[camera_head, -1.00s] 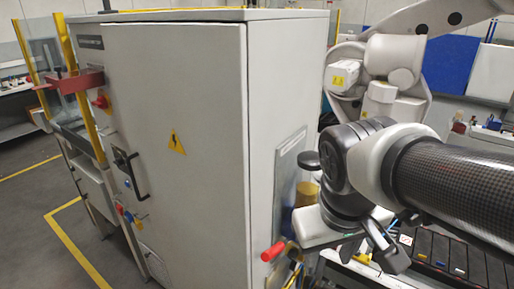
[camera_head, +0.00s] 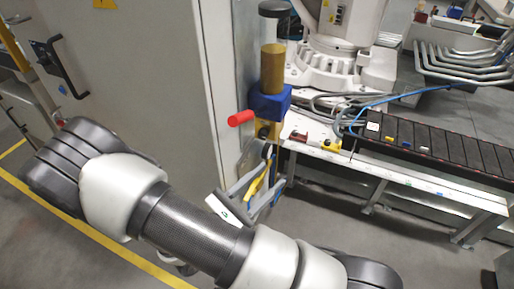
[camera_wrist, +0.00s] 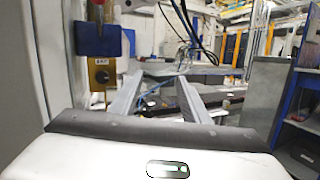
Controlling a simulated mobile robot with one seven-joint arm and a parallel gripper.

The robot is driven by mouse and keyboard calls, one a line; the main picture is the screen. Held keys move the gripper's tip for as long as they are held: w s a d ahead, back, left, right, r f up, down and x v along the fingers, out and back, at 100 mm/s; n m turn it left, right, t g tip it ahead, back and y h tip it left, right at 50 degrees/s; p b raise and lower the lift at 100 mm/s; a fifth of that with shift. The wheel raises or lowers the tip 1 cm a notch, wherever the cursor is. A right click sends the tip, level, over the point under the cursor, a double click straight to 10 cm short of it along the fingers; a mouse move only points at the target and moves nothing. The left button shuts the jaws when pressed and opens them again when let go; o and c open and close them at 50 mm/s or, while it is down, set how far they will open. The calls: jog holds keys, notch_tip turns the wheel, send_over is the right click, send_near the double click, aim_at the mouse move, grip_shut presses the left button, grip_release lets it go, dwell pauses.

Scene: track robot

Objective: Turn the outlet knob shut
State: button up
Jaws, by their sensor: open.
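A fittings stack stands at the cabinet's side: a blue block (camera_head: 270,101) with a red handle (camera_head: 241,118) sticking out to the left and an amber bowl (camera_head: 272,68) above. Below the blue block, the wrist view shows a brass-coloured block (camera_wrist: 102,74) with a small round dark feature. I cannot tell for sure which part is the outlet knob. My gripper (camera_head: 272,168) is open, below the blue block in the head view. In the wrist view its fingers (camera_wrist: 158,80) are apart with nothing between them, and the brass block is left of them.
The grey cabinet (camera_head: 150,70) stands close on the left. A white bench (camera_head: 400,172) with a black rack (camera_head: 440,150) and blue hoses is at the right. A white machine base (camera_head: 335,65) stands behind. Floor in front of the bench is clear.

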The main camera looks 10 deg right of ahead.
aim_at(262, 136)
jog(key=w+a+f+n+t+y+b, duration=0.2)
jog(key=a+f+n+t+y+b, duration=0.1)
jog(key=a+f+n+t+y, duration=0.5)
jog(key=shift+n+t+h, duration=0.4)
jog(key=shift+n+h, duration=0.3)
jog(key=x, duration=0.6)
jog(key=d+x, duration=0.1)
jog(key=x, duration=0.4)
jog(key=d+f+b+x, duration=0.1)
jog(key=x, duration=0.5)
jog(key=shift+s+d+r, duration=0.1)
jog(key=shift+d+r, duration=0.1)
jog(key=c, duration=1.1)
